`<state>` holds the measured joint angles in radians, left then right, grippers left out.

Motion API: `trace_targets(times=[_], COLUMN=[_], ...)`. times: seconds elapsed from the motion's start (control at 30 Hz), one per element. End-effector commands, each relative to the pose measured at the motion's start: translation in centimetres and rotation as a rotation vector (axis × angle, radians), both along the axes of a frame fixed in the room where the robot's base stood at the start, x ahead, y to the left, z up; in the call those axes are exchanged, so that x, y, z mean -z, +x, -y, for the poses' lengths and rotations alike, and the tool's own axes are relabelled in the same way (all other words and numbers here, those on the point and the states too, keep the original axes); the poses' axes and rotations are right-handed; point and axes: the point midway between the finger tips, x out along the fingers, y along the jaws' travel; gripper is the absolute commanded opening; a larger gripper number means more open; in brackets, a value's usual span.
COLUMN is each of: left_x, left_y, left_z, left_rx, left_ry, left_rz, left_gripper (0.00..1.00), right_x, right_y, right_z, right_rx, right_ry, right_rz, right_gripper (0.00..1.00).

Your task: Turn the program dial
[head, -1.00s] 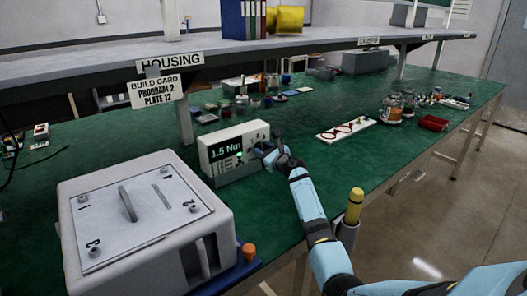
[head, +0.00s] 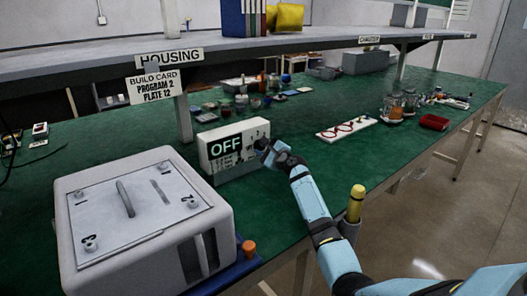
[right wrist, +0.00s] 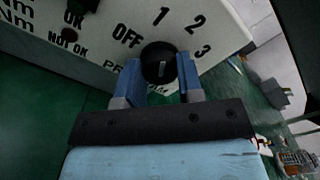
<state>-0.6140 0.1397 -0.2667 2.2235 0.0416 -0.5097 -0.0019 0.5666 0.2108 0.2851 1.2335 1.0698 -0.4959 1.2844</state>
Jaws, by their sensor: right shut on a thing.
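The white controller box (head: 232,150) stands on the green bench, and its display reads OFF. Its black round program dial (right wrist: 158,62) shows in the right wrist view, with the labels OFF, 1, 2 and 3 around its upper side. A short pale mark shows on the dial's face; which label it lines up with is hard to tell. My right gripper (right wrist: 160,82) is shut on the dial, one blue finger on each side. My left gripper is not in view.
A build card (head: 156,88) under the shelf reads PROGRAM 2, PLATE 12. A large grey housing (head: 150,220) with a handled plate stands front left.

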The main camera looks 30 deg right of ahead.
Motion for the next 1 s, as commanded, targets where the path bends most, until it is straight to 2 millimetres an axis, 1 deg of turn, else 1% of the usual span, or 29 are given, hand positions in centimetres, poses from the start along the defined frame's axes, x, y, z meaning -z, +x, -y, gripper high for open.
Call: trace_targets(times=[0.3,0.57,0.67,0.8,1.0], left_x=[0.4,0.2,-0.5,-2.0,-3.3], left_y=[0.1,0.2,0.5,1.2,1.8], left_z=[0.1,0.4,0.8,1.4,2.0], left_rx=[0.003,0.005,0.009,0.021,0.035], left_ry=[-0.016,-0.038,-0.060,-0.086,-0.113], left_rz=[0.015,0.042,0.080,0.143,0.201], left_gripper=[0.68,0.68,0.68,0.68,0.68], right_x=[0.3,0.4,0.4,0.4,0.4], right_y=[0.0,0.0,0.0,0.0,0.0], right_z=[0.0,0.0,0.0,0.0,0.0], right_rx=[-0.001,-0.001,-0.001,-0.001,-0.001], right_ry=[-0.304,-0.549,-0.641,-0.758,-0.895], right_rz=[0.023,0.043,0.049,0.059,0.069], right_gripper=[0.11,0.11,0.11,0.11,0.11])
